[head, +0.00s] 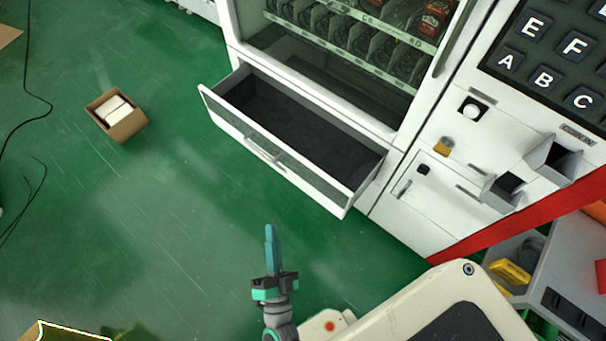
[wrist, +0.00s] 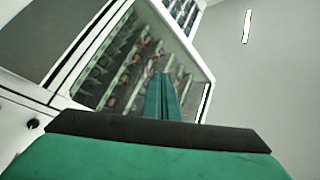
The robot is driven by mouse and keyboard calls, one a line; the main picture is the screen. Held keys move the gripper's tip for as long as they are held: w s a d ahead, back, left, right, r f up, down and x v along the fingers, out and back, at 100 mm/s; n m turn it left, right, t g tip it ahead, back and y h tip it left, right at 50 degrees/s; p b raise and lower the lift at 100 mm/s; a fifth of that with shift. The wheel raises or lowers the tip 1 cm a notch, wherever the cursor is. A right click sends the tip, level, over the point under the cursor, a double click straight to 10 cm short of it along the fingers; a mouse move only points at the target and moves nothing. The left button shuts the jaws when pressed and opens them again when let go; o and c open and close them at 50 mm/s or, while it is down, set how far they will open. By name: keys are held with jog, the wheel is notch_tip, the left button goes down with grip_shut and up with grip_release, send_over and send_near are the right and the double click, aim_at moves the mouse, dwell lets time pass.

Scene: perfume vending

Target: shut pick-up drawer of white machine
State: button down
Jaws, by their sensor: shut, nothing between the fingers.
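The white machine (head: 395,165) stands at the upper right of the head view, tilted in the picture. Its pick-up drawer (head: 272,152) is pulled out at the bottom and looks empty, with a dark floor inside. The drawer front has a glassy panel and a bar handle (head: 263,149). My gripper (head: 271,232) is shut and empty, pointing up in the picture, below the drawer front and apart from it. In the wrist view my gripper (wrist: 161,97) shows shut fingers before the machine's shelf window (wrist: 125,70). The drawer cannot be made out in the wrist view.
A small cardboard box (head: 117,115) with white contents lies on the green floor at left. Black cables (head: 25,85) run along the left edge. A grey unit with yellow items (head: 510,272) stands at lower right.

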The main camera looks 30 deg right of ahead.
jog(key=w+d+f+m+g+h, duration=0.5)
jog(key=w+f+m+g+h, duration=0.15)
jog(key=m, duration=0.35)
jog(key=m+g+h, duration=0.2)
jog(key=m+g, duration=0.5)
send_near(309, 168)
jog(key=x, duration=0.5)
jog(key=shift+w+d, duration=0.2)
jog(key=shift+d, duration=0.5)
